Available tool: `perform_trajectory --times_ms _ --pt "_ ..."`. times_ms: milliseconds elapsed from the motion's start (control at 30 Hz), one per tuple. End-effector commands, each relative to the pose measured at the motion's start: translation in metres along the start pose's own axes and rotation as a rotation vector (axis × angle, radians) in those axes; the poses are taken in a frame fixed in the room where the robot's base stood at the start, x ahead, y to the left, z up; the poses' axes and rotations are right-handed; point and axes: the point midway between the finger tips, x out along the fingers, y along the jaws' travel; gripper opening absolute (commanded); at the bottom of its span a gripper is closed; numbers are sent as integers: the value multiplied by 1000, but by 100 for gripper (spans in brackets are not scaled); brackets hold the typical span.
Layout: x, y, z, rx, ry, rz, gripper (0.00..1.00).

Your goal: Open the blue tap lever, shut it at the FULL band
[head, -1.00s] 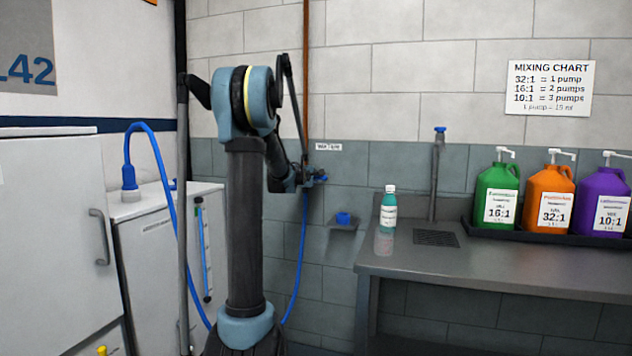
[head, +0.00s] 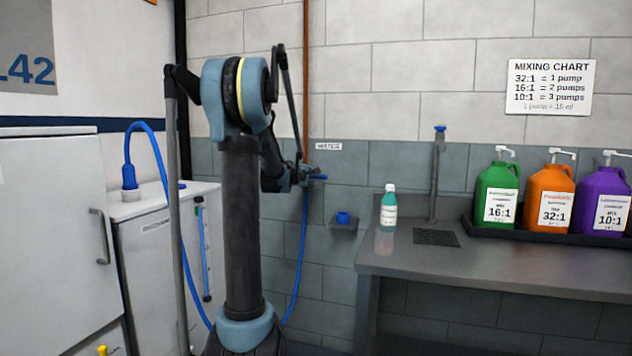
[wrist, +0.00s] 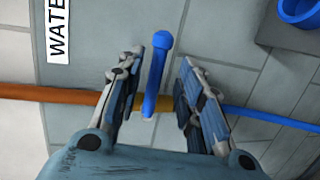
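The blue tap lever (wrist: 155,75) shows in the wrist view between the two fingers of my gripper (wrist: 161,62). The fingers are apart, with a gap visible on each side of the lever. The lever lies crosswise to the copper pipe. In the head view the lever (head: 318,177) sticks out to the right on the wall, just beyond my gripper (head: 303,177). The white tank (head: 160,250) at left has a sight tube (head: 203,250) with blue in it. Its markings are too small to read, so I cannot tell the FULL band.
The blue hose (head: 301,250) hangs below the tap; another stretch arches from the tank top. A blue cup (head: 343,218) sits on a small wall shelf right of the tap. A grey counter (head: 500,270) stands at right with a green bottle (head: 389,207) and several coloured jugs.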

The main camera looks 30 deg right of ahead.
Motion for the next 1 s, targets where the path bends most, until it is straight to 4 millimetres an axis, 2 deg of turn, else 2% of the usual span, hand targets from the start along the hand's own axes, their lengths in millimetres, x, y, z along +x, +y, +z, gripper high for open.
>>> perform_trajectory --times_ms 200,433,667,1000 --pt "-36 -1 0 -1 0 0 34" --pt "-64 -1 0 0 -1 -1 34" --pt "-75 -1 0 -1 -2 -1 34" --pt "-76 -1 0 0 -3 -1 34"
